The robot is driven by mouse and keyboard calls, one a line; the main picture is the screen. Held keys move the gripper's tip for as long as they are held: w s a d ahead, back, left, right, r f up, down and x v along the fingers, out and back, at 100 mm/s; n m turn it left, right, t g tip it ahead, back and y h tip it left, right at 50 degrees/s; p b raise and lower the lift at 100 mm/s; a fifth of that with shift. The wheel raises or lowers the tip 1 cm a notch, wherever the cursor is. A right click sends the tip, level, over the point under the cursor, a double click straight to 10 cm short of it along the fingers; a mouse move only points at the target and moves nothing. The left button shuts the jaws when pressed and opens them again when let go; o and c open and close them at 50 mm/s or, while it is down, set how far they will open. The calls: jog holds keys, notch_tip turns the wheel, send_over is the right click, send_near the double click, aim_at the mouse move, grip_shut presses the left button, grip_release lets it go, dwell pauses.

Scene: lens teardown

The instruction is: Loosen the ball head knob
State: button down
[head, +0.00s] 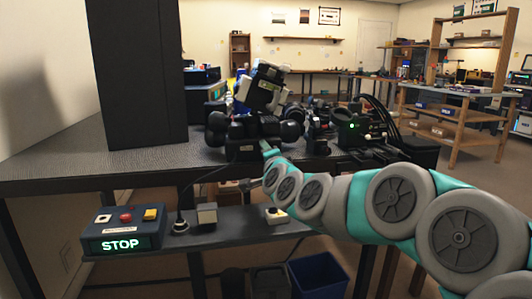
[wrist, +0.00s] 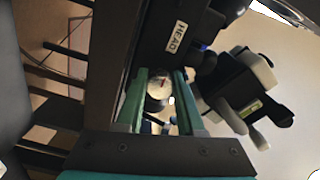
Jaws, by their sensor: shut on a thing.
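The ball head knob (wrist: 158,86) is a small round silvery piece with a dark reddish mark on its face, in the wrist view. It sits just below a black block with a white "HEAD" label (wrist: 177,38). My gripper (wrist: 162,82) has its two green fingers on either side of the knob and is shut on it. In the head view my gripper (head: 267,147) reaches the front of the black equipment on the bench, and the knob is hidden there.
A dark bench (head: 90,168) carries a tall black cabinet (head: 138,75) at left and black equipment with a green light (head: 352,126) at right. A blue bin (head: 318,276) stands below.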

jog(key=shift+a, duration=0.1)
jog(key=c, duration=0.5)
grip_release()
jog(key=shift+s, duration=0.15)
jog(key=v, duration=0.7)
jog(key=shift+s, duration=0.3)
